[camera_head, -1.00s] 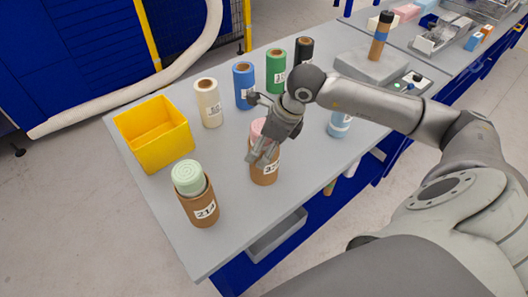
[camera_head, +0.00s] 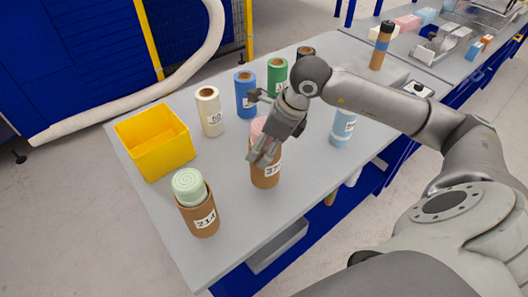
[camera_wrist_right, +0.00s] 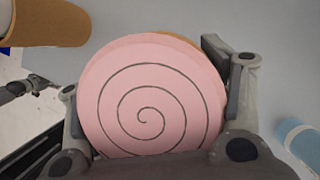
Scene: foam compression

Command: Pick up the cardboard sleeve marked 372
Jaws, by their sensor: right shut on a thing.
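The brown cardboard sleeve (camera_head: 265,178) stands upright near the middle of the grey table, with a pink foam roll (camera_head: 258,127) in it. Its label is partly covered, with only its first digits readable. My right gripper (camera_head: 263,155) is shut on this sleeve near its upper part. In the right wrist view the pink roll's spiral end (camera_wrist_right: 145,110) sits between the fingers (camera_wrist_right: 150,100), and a strip of brown sleeve rim (camera_wrist_right: 185,41) shows behind it. Whether a gap lies under the sleeve is hard to tell.
A sleeve marked 214 (camera_head: 199,215) with a green roll stands front left. A yellow bin (camera_head: 158,160) is at the left edge. Cream (camera_head: 210,115), blue (camera_head: 244,98) and green (camera_head: 277,78) rolls stand behind. A light blue roll (camera_head: 342,130) is to the right.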

